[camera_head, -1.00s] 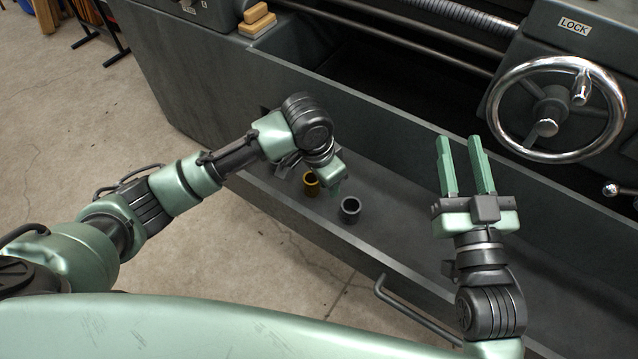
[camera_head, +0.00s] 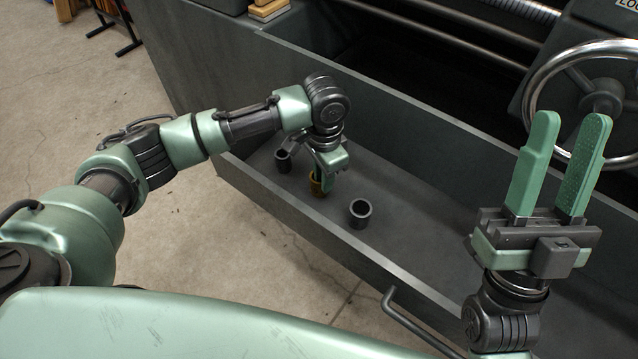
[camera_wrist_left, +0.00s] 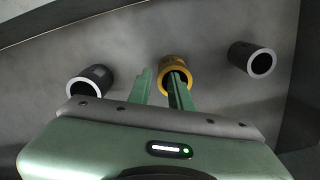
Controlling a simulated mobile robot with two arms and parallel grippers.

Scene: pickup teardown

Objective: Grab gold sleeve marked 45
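The gold sleeve (camera_head: 318,187) stands in the grey tray of the machine; its marking cannot be read. In the left wrist view the gold sleeve (camera_wrist_left: 176,64) is just beyond my fingertips. My left gripper (camera_head: 325,172) points down at it, with its fingers apart in the wrist view (camera_wrist_left: 160,78). One finger overlaps the sleeve's opening and the other is to the left of its wall; whether they touch it I cannot tell. My right gripper (camera_head: 572,118) is open, empty and raised at the right.
Two dark sleeves stand in the tray, one behind left (camera_head: 283,161) and one to the right (camera_head: 360,214) of the gold one. The tray's front wall (camera_head: 330,259) is close by. A chrome handwheel (camera_head: 537,82) is behind my right gripper.

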